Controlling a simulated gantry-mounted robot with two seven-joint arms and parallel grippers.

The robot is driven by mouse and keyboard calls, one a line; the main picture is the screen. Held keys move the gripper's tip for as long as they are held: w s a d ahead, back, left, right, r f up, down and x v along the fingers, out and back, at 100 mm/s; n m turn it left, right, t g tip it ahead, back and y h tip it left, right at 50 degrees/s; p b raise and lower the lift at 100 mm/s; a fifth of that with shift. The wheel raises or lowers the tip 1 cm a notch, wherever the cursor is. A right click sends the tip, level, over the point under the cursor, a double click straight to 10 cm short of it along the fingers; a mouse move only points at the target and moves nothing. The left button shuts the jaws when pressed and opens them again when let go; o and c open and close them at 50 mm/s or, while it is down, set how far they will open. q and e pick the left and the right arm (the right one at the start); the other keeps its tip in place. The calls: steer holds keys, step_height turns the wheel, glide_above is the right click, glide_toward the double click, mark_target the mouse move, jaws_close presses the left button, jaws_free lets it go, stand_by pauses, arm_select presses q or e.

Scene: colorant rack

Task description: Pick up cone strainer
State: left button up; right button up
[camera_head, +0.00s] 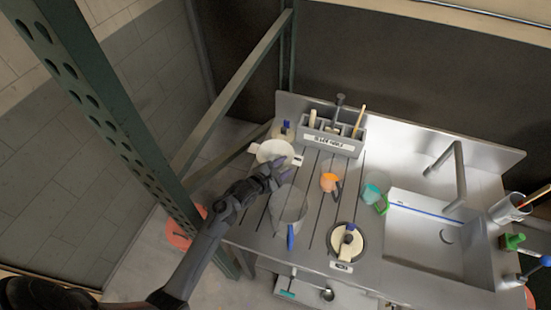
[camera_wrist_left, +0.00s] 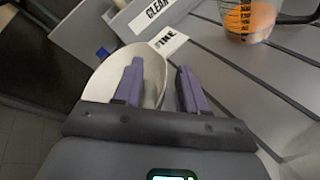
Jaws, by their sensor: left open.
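A pale cone strainer (camera_head: 272,150) lies at the back left of the steel counter in the head view. In the left wrist view the strainer (camera_wrist_left: 108,76) shows as a rounded pale shape beside a white lettered tag (camera_wrist_left: 170,42). My left gripper (camera_head: 280,173) is at the strainer's near right side. In the left wrist view its two purple fingers (camera_wrist_left: 160,88) are apart, with the left finger overlapping the strainer's edge in the picture. Whether they touch cannot be told. Part of the strainer is hidden behind the gripper. My right gripper is not in view.
A grey labelled caddy (camera_head: 338,135) with tools stands behind. A large clear container (camera_head: 288,206), an orange-filled cup (camera_head: 329,182) and a green-handled cup (camera_head: 375,190) stand nearby. A round dark-rimmed item (camera_head: 346,242) sits in front. A sink (camera_head: 436,235) is at right.

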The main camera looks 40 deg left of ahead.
arm_select(q)
steer(key=shift+w, duration=0.1)
jaws_close()
stand_by(0.4)
